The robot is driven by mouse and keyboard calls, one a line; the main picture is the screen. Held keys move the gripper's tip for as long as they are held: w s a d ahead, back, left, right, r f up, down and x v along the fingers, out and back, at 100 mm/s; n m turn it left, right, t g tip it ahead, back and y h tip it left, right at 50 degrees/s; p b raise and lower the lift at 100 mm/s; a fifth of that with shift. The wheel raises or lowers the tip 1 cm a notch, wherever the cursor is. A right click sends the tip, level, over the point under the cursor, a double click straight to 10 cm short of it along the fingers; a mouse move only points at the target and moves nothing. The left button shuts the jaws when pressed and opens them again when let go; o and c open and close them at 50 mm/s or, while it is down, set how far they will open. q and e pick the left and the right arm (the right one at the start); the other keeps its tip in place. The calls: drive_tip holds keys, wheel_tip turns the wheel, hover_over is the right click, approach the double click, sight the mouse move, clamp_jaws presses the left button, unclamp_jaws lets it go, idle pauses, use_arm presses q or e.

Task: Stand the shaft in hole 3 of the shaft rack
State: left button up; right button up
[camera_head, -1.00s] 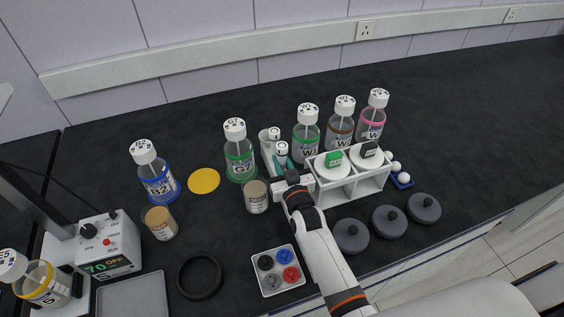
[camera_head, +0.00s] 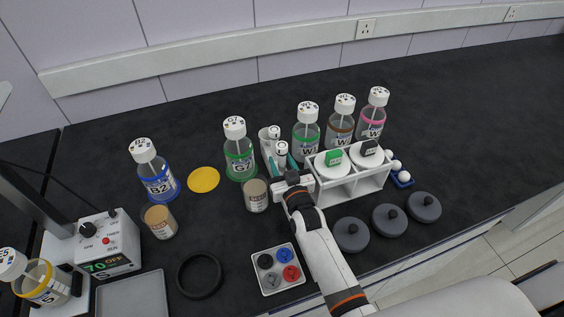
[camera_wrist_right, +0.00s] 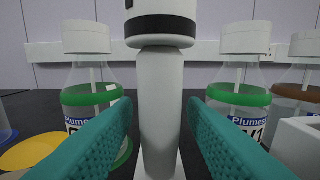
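The shaft (camera_head: 280,150) is white with a dark band under its cap. It stands upright at the near end of the narrow white shaft rack (camera_head: 264,144); the hole number is not readable. A second similar shaft top (camera_head: 274,132) shows just behind it. My right gripper (camera_head: 281,161) is open, with its teal fingers on either side of the near shaft. In the right wrist view the shaft (camera_wrist_right: 161,100) stands between the two fingers, with a gap on each side. Its foot is hidden. My left gripper is not in view.
A green-ringed bottle (camera_head: 238,155) stands left of the rack, another (camera_head: 306,135) right of it. A white holder (camera_head: 352,187) with two round lids stands right of my gripper. A beige jar (camera_head: 256,197) is close at left. Dark lids (camera_head: 351,235) lie in front.

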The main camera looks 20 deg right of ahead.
drive_tip(key=shift+o, duration=0.4)
drive_tip(key=shift+s, duration=0.1)
drive_tip(key=s+b, duration=0.2)
drive_tip(key=s, duration=0.9)
drive_tip(key=shift+s+d, duration=0.15)
drive_tip(key=shift+s, duration=0.25)
drive_tip(key=shift+r, duration=0.1)
wheel_tip(320, 180, up, 6)
drive_tip(key=p, duration=0.6)
